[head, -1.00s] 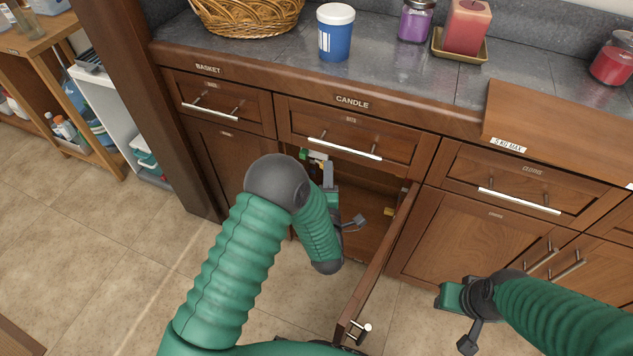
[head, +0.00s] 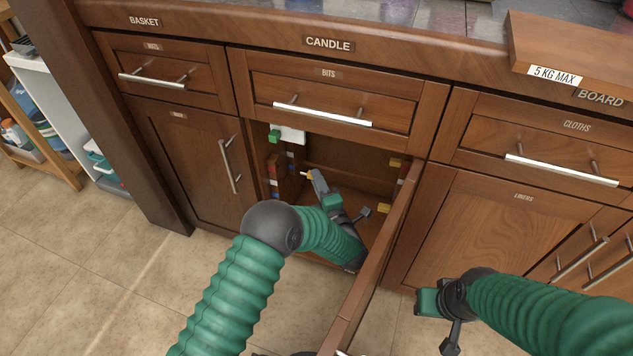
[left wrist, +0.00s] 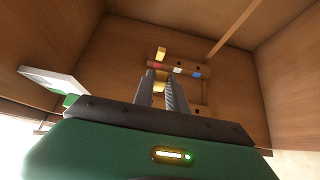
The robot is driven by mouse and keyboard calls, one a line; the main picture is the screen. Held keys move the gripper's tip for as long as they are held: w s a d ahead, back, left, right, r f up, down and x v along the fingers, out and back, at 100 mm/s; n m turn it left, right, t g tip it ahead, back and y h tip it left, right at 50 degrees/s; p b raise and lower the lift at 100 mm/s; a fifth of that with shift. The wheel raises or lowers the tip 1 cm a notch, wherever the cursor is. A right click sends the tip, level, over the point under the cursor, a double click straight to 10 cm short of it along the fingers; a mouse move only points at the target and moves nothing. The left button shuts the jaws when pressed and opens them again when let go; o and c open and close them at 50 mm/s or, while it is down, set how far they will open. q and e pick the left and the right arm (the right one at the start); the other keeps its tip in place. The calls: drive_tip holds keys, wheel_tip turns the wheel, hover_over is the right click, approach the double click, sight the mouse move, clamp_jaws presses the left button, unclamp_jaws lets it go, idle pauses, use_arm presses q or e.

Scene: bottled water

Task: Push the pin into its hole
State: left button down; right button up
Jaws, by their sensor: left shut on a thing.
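My left gripper (head: 316,180) is inside the open cabinet under the CANDLE label, pointing at its left inner wall. In the left wrist view, its fingers (left wrist: 163,92) are closed on a small yellow piece (left wrist: 160,80), probably the pin, mostly hidden between them. A yellow tip (head: 307,175) shows at the fingertips in the head view. Ahead is a wooden strip (left wrist: 186,64) with dark holes and red, white and blue spots. Another yellow piece (left wrist: 161,53) is at its upper left. I cannot tell whether the held piece touches the strip. My right gripper (head: 430,302) hangs outside; its fingers are hidden.
The open cabinet door (head: 372,270) stands right of my left arm. A white piece (head: 292,134) with a green block (head: 274,136) is at the cabinet's upper left. Yellow blocks (head: 384,208) are on its right side. The BITS drawer (head: 330,100) above is shut.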

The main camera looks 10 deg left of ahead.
use_arm(q)
drive_tip(key=shift+w+a+p, duration=0.2)
drive_tip(key=shift+a, duration=0.75)
drive_tip(key=shift+w+a+p, duration=0.15)
drive_tip(key=shift+a, duration=0.8)
drive_tip(key=shift+w+a+p, duration=0.2)
drive_tip(key=shift+a, duration=0.75)
drive_tip(key=shift+r, duration=0.1)
drive_tip(key=shift+w+a+p, duration=0.15)
drive_tip(key=shift+a+p, duration=0.05)
drive_tip(key=shift+a, duration=0.6)
drive_tip(key=shift+w+a+p, duration=0.1)
drive_tip(key=shift+a+p, duration=0.05)
drive_tip(key=shift+a, duration=0.65)
drive_tip(key=c, duration=1.3)
unclamp_jaws()
drive_tip(key=shift+o, duration=0.2)
